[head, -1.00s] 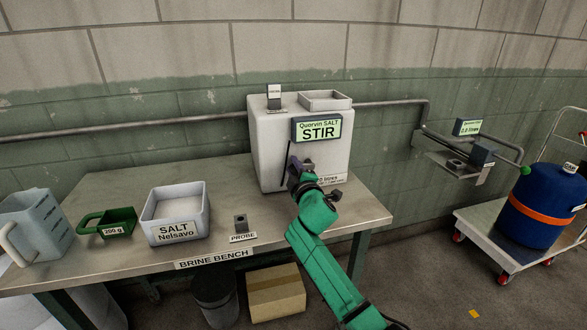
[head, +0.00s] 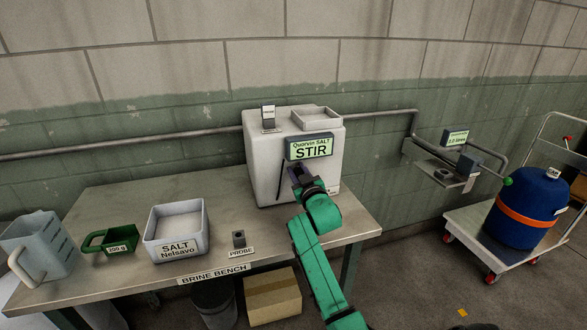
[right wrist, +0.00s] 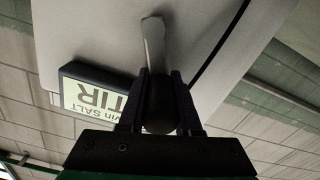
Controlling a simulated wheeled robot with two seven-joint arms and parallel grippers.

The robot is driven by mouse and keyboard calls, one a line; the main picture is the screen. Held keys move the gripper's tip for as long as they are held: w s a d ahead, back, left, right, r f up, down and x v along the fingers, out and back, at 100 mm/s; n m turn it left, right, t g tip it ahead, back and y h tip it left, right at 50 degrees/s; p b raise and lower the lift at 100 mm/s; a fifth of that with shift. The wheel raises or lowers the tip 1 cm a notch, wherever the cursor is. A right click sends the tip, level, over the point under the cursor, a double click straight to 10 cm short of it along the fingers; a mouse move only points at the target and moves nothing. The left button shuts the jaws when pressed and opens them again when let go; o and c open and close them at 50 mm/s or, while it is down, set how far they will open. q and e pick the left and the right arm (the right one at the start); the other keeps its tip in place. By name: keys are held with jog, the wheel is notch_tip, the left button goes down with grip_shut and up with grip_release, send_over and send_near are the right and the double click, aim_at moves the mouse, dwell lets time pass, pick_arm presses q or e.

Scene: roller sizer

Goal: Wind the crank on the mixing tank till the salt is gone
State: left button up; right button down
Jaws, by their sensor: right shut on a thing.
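The mixing tank (head: 265,165) is a white box at the back of the bench. Its display (head: 310,147) reads "Quorvin SALT STIR", and it also shows upside down in the right wrist view (right wrist: 95,90). My right gripper (head: 303,172) is at the tank's front face, below the display. In the right wrist view its two fingers (right wrist: 160,100) are shut around the dark knob of the crank, whose pale arm (right wrist: 153,42) runs up to the tank. In the head view my gripper hides the crank. The tank's inside is not visible. My left gripper is not in view.
On the brine bench (head: 120,200) stand a jug (head: 45,245), a green scoop (head: 110,240), a salt tub (head: 178,230) and a probe (head: 239,239). A wall shelf (head: 445,170) and a trolley with a blue drum (head: 528,205) are at right.

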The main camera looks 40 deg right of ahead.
jog(key=shift+s+d+r+m+p, duration=0.15)
jog(key=shift+d+m+p, duration=0.25)
jog(key=shift+m, duration=0.4)
jog(key=shift+s+d+m+p, duration=0.1)
jog(key=shift+d+m+p, duration=0.2)
jog(key=shift+m+p, duration=0.35)
jog(key=shift+m, duration=0.25)
jog(key=c, duration=0.6)
grip_release()
jog(key=b+v, duration=0.2)
jog(key=v, duration=1.2)
jog(key=shift+s, duration=0.35)
